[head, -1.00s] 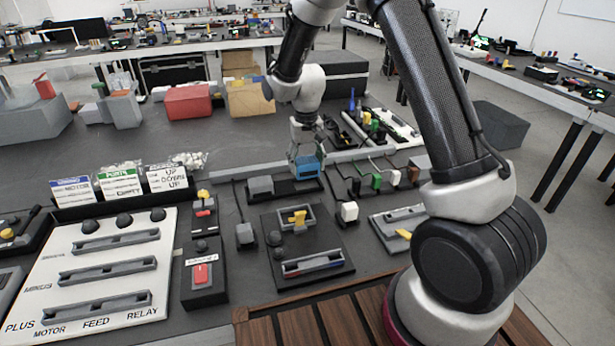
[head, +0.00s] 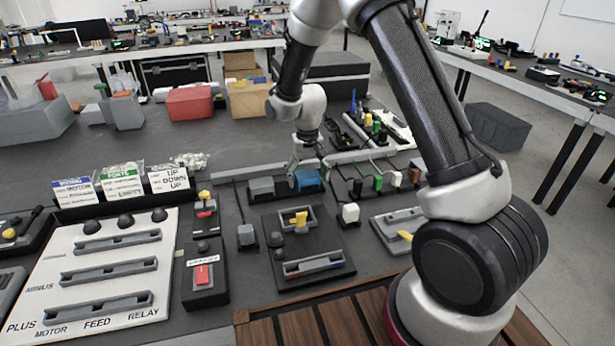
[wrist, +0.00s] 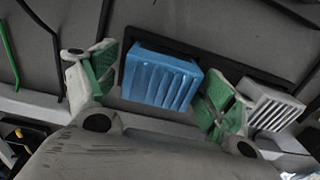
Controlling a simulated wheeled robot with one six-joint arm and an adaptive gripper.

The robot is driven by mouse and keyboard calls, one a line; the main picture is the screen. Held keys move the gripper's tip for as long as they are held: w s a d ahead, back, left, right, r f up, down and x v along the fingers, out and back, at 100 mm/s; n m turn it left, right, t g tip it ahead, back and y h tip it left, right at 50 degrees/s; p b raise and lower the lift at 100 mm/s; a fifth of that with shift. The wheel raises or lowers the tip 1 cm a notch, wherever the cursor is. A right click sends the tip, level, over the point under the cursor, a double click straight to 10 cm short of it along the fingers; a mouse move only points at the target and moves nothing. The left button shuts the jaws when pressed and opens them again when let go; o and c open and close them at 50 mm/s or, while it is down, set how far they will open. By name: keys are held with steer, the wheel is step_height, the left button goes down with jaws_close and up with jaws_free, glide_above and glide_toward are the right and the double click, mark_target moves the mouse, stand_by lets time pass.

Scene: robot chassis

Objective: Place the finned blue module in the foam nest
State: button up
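The blue finned module (head: 308,180) sits in a low black holder (head: 284,198), to the right of a grey block. In the wrist view the blue module (wrist: 160,80) shows its ribs, and a grey finned block (wrist: 272,108) lies to its right. My gripper (head: 307,172) is low over the blue module. In the wrist view my gripper (wrist: 155,92) is open, its green-padded fingers on either side of the blue module. A gap shows at the left finger; the right finger is very close. I cannot tell for certain which fixture is the foam nest.
A dark fixture (head: 265,222) with a square recess, a yellow piece and a slot stands in front. A white panel (head: 60,245) with several grey rails is at left. Coloured plugs with cables (head: 377,181) stand at right. A grey bar (head: 345,157) runs behind the module.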

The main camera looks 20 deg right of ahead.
mark_target(308, 174)
step_height(308, 174, up, 12)
steer(key=s+d+r+t, duration=0.1)
steer(key=s+d+r, duration=0.45)
steer(key=r, duration=0.45)
steer(key=s+d+r+t, duration=0.1)
steer(key=s+d+r, duration=0.1)
steer(key=s, duration=0.6)
steer(key=s+d+r+t, duration=0.1)
steer(key=s+d+r, duration=0.2)
steer(key=s, duration=0.6)
steer(key=s+d+r+t, duration=0.1)
steer(key=s+d, duration=0.3)
steer(key=s, duration=0.4)
steer(key=shift+d+v, duration=0.2)
steer(key=shift+v, duration=0.65)
